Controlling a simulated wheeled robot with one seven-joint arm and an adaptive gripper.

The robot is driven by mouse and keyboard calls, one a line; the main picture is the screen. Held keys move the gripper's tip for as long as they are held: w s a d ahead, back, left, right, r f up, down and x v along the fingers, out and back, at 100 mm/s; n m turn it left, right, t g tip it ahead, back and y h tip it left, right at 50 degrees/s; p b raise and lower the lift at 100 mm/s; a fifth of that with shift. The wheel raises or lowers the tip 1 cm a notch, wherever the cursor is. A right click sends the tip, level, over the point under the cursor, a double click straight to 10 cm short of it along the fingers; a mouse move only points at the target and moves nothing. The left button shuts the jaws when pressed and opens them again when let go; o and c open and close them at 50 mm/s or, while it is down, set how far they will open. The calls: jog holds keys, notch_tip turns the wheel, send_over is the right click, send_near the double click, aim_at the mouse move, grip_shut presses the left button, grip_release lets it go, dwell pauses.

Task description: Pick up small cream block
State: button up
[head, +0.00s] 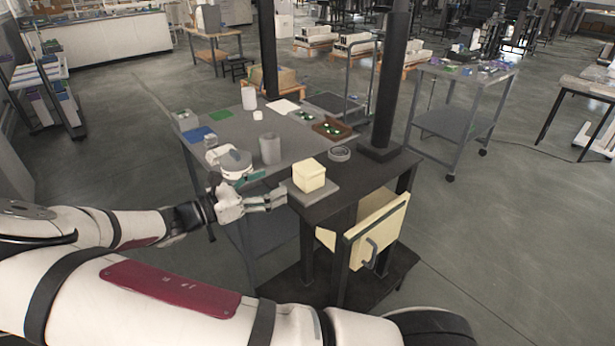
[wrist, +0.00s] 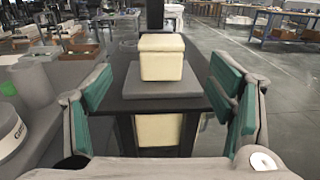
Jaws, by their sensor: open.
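The small cream block (head: 308,175) sits on a grey slab (head: 327,190) at the near end of the dark table. In the wrist view the cream block (wrist: 161,58) stands upright on the grey slab (wrist: 162,82), straight ahead and between the fingers in the picture. My gripper (head: 284,197) is open and empty, just left of the slab and block in the head view. Its green finger pads (wrist: 165,92) are spread wide on both sides in the wrist view. They do not touch the block.
A cream drawer with a grey handle (head: 371,250) stands open below the tabletop. A grey ring (head: 340,154) and a black column (head: 389,90) are behind the block. A grey cylinder (head: 270,149) and a white-and-grey device (head: 235,163) stand on the grey table nearby.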

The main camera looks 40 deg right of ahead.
aim_at(318, 163)
jog(key=d, duration=0.6)
jog(key=d+p, duration=0.1)
jog(key=d, duration=0.5)
jog(key=shift+s+r, duration=0.2)
jog(key=c, duration=1.5)
jog(key=shift+r, duration=0.1)
jog(key=shift+c, duration=0.2)
